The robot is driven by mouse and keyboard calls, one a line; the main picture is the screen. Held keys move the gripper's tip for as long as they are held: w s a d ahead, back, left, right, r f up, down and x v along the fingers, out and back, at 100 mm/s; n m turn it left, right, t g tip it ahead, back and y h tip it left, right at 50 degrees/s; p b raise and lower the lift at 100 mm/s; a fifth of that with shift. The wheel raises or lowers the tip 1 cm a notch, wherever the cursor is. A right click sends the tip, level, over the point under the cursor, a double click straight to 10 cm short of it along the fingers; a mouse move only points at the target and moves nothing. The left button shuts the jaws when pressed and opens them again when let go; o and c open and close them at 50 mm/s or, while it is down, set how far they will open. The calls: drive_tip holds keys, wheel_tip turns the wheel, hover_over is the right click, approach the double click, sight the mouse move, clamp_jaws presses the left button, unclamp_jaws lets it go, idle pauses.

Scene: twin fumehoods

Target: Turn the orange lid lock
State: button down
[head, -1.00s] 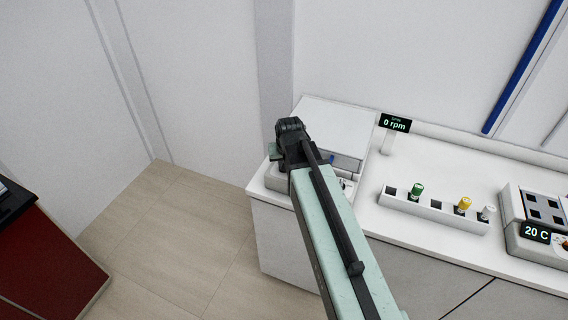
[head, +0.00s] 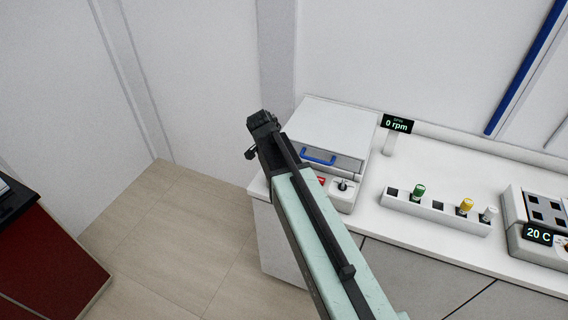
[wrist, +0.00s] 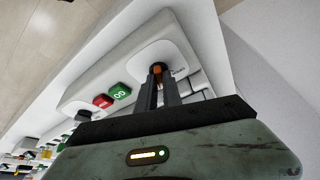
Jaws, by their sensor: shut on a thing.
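The orange lid lock (wrist: 157,69) shows in the wrist view as a small orange-brown piece on the white front panel of the centrifuge. My gripper (wrist: 158,75) has its two dark fingers closed on it, one on each side. The fingers hide most of the lock. In the head view my arm covers the left front of the centrifuge (head: 335,120), and the lock cannot be seen there. The lid looks down, with a blue handle (head: 318,158) on its front.
A green button (wrist: 121,92) and a red button (wrist: 102,102) sit beside the lock. A black knob (head: 343,185) is farther right on the panel. A white rack (head: 430,210) with capped tubes and a 20 C device (head: 530,222) stand to the right.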

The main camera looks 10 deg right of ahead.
drive_tip(key=shift+w+a+m+g, duration=0.15)
drive_tip(key=shift+m+g, duration=0.65)
drive_tip(key=shift+m, duration=1.4)
drive_tip(key=c, duration=1.5)
unclamp_jaws()
drive_tip(key=shift+r, duration=0.1)
drive_tip(key=p+v, duration=0.7)
drive_tip(key=shift+a+r, duration=0.2)
drive_tip(key=shift+w, duration=0.1)
